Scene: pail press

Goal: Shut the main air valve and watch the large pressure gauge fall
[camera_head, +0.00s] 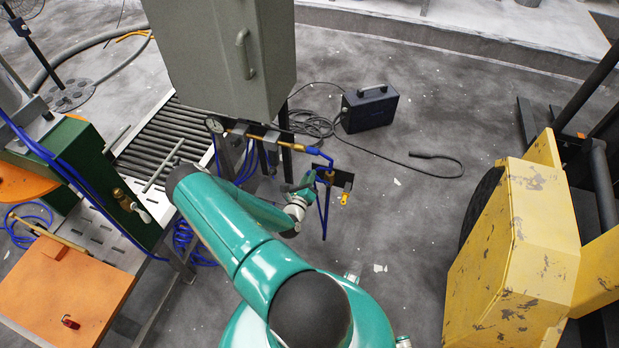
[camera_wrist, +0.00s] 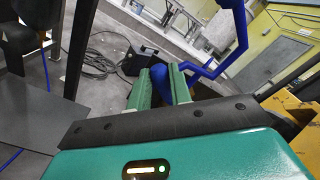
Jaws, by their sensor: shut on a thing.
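My gripper (camera_wrist: 160,80) is shut on a blue part (camera_wrist: 158,82) between its two green fingers, which looks like the lever of the air valve. A bent blue pipe (camera_wrist: 241,35) rises just right of the fingers in the wrist view. In the head view my gripper (camera_head: 309,184) is beside the blue pipe (camera_head: 318,153) and its brass fitting (camera_head: 345,198), below the grey cabinet. My arm partly hides the valve there. A round gauge (camera_head: 214,125) sits at the left end of the brass line; its needle is too small to read.
The grey cabinet (camera_head: 215,60) hangs above the line. A roller conveyor (camera_head: 165,135) and orange-green machine (camera_head: 65,280) stand left. A black box (camera_head: 369,108) with loose cable lies on the floor behind. A yellow forklift (camera_head: 520,240) stands right, with clear floor between.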

